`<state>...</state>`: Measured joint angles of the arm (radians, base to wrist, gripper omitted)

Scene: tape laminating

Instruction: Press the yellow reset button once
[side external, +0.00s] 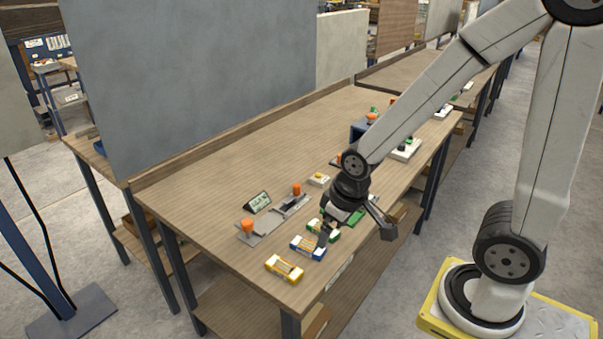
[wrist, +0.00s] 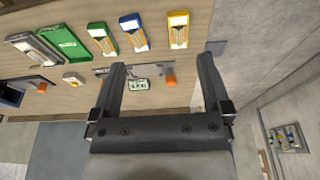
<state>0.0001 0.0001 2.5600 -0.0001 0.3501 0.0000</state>
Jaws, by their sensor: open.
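A small pale box with a yellowish top (side external: 319,180), apparently the reset button, sits on the wooden bench, left of my wrist in the side external view. My gripper (side external: 356,228) is over the front part of the bench, above the row of coloured packs. In the wrist view my gripper (wrist: 162,65) has its two fingers wide apart with nothing between them in hold. It does not touch the button box.
A grey fixture with orange knobs (side external: 262,224) and a small display (side external: 257,203) stand left of the button box. Yellow (side external: 284,268), blue (side external: 308,247) and green packs lie near the front edge. A green tray (wrist: 62,47) lies nearby. The bench's back left is clear.

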